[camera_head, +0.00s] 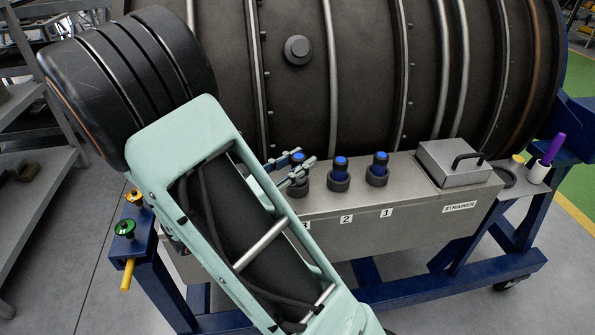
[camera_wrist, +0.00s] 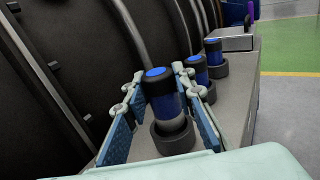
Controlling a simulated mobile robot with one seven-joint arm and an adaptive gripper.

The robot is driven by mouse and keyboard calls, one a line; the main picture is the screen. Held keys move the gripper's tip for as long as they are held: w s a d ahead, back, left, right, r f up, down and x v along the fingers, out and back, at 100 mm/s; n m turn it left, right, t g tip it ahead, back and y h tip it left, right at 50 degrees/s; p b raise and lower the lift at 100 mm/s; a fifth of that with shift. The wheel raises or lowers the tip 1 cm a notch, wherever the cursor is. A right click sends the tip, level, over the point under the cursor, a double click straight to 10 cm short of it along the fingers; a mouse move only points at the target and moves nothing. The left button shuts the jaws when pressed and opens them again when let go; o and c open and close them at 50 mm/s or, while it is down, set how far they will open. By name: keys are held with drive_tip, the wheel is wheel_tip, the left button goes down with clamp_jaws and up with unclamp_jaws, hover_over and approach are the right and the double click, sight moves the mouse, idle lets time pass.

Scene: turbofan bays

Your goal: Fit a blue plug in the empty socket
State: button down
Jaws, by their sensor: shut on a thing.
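My gripper (camera_head: 292,172) is shut on a blue plug (camera_head: 297,158) with a dark collar and a blue top. In the wrist view the gripper pads (camera_wrist: 155,102) stand on both sides of this plug (camera_wrist: 167,104). The plug is upright over the dark round socket (camera_wrist: 174,137) at position 3, and its lower end meets the socket's mouth. I cannot tell how deep it sits. Two more blue plugs stand upright in sockets, at label 2 (camera_head: 341,164) and label 1 (camera_head: 380,160).
The sockets stand on a grey metal box (camera_head: 407,217). To the right are a strainer lid with a black handle (camera_head: 455,160) and a white cup (camera_head: 539,172) with a purple item. The large dark engine casing (camera_head: 365,75) rises close behind. A blue stand frame (camera_head: 440,285) is below.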

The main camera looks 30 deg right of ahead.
drive_tip(key=shift+a+f, duration=0.1)
drive_tip(key=shift+f, duration=0.95)
drive_tip(key=shift+f, duration=0.2)
drive_tip(key=c, duration=1.9)
unclamp_jaws()
drive_tip(key=shift+r, duration=0.25)
drive_tip(key=v, duration=1.1)
drive_tip(key=shift+a+p, duration=0.15)
drive_tip(key=shift+p, duration=0.25)
drive_tip(key=shift+s+a, duration=0.1)
drive_tip(key=shift+a, duration=0.25)
